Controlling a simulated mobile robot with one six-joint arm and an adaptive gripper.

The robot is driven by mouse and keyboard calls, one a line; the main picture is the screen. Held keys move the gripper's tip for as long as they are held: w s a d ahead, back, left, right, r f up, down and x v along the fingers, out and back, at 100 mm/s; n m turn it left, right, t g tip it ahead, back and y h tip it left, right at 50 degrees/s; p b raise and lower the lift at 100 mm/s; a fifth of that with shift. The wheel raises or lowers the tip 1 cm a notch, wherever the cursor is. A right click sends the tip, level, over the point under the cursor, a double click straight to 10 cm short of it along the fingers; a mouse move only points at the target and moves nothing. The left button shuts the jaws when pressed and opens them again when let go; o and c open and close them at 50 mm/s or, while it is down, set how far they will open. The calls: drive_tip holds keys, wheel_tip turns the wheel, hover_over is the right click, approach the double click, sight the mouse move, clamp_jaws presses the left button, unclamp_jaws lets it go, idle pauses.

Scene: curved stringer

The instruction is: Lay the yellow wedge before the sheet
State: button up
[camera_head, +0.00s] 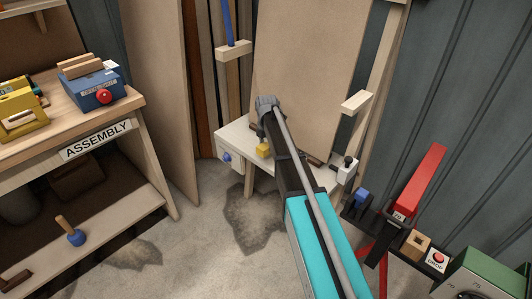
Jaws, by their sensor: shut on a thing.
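The yellow wedge (263,150) shows as a small block just left of my dark arm, over the pale bench (234,133). My gripper (273,144) is mostly hidden by the arm; it is shut on the wedge. I cannot tell whether the wedge touches the bench top. The sheet (308,70) is a large tan board, standing upright behind the bench. The wedge is in front of the sheet's lower left part.
Dark brown pieces (313,160) lie along the sheet's foot. Wooden posts with pale blocks (356,101) flank the sheet. A blue knob (227,158) is on the bench front. The assembly bench (140,104) stands left; a red lever (420,180) stands right.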

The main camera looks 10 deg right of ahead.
sight(266, 144)
drive_tip(key=shift+w+f+b, duration=0.3)
drive_tip(key=shift+f+b, duration=0.05)
drive_tip(key=shift+f, duration=0.2)
drive_tip(key=shift+s+f+b, duration=0.1)
drive_tip(key=shift+f+b, duration=1.15)
drive_tip(key=shift+f, duration=0.2)
drive_tip(key=o, duration=1.3)
drive_tip(key=shift+r, duration=0.1)
drive_tip(key=shift+c, duration=0.2)
drive_tip(key=shift+r, duration=0.1)
wheel_tip(266, 144, up, 12)
drive_tip(key=p, duration=1.2)
drive_tip(key=shift+s, duration=0.1)
